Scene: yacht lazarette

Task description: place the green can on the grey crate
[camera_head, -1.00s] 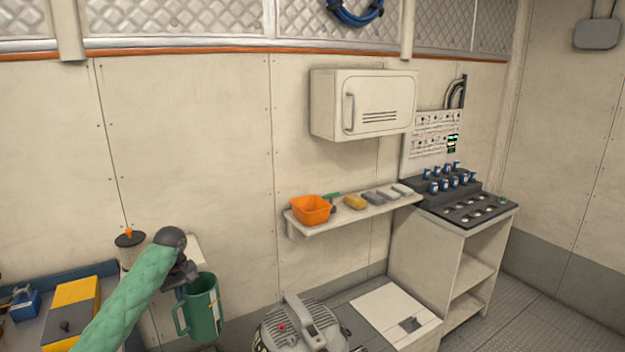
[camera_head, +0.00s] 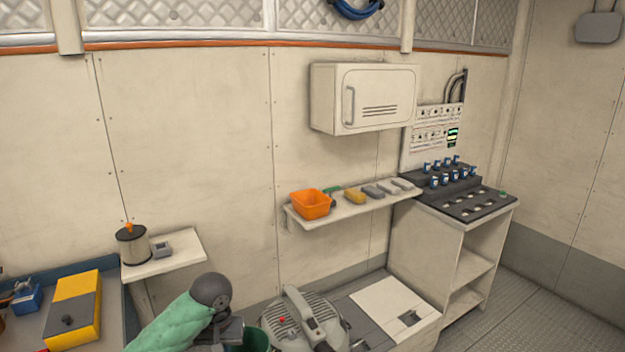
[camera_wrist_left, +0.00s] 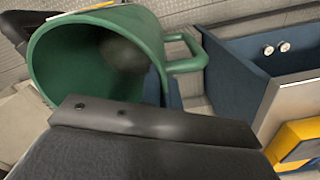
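The green can (camera_head: 258,341) is a mug-like can with a side handle. In the head view only its upper rim shows at the bottom edge. My left gripper (camera_head: 232,333) is shut on it and holds it up. In the left wrist view the can (camera_wrist_left: 150,35) lies beyond my dark finger, its open mouth towards the camera and its handle to the right. The mouth looks empty. I cannot make out a grey crate in either view. My right gripper is not in view.
A small wall shelf (camera_head: 186,256) holds a spool (camera_head: 132,246). A blue-edged bench with a yellow and grey box (camera_head: 75,308) is at left. A grey machine (camera_head: 288,322) stands close right of the can. A longer shelf (camera_head: 350,212) with an orange bin (camera_head: 310,204) is beyond.

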